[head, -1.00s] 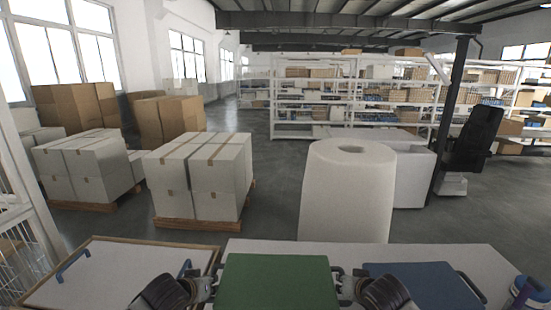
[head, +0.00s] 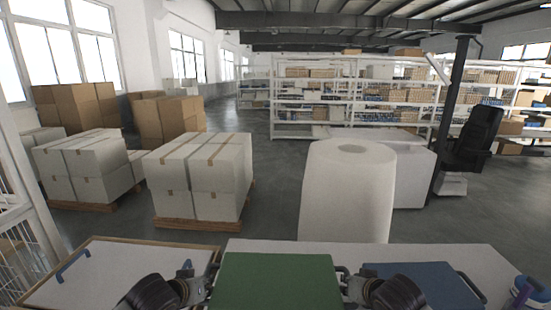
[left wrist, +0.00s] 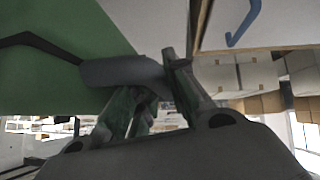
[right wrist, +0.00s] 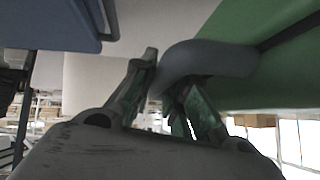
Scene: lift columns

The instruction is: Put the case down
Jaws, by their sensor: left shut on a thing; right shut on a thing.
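The green case (head: 276,283) is at the bottom middle of the head view, between my two grippers. My left gripper (head: 205,282) is shut on the dark handle at the case's left side; the handle (left wrist: 122,72) also shows in the left wrist view. My right gripper (head: 347,281) is shut on the handle at the right side; that handle (right wrist: 208,60) shows in the right wrist view. The case's lower part is cut off by the frame, so I cannot tell whether it touches the table.
A white table (head: 420,254) lies around the case. A wood-rimmed tray (head: 105,268) with blue handles is on the left. A blue case (head: 425,287) is close on the right, with a blue-and-white container (head: 527,290) beyond it. A large white cylinder (head: 347,195) stands behind the table.

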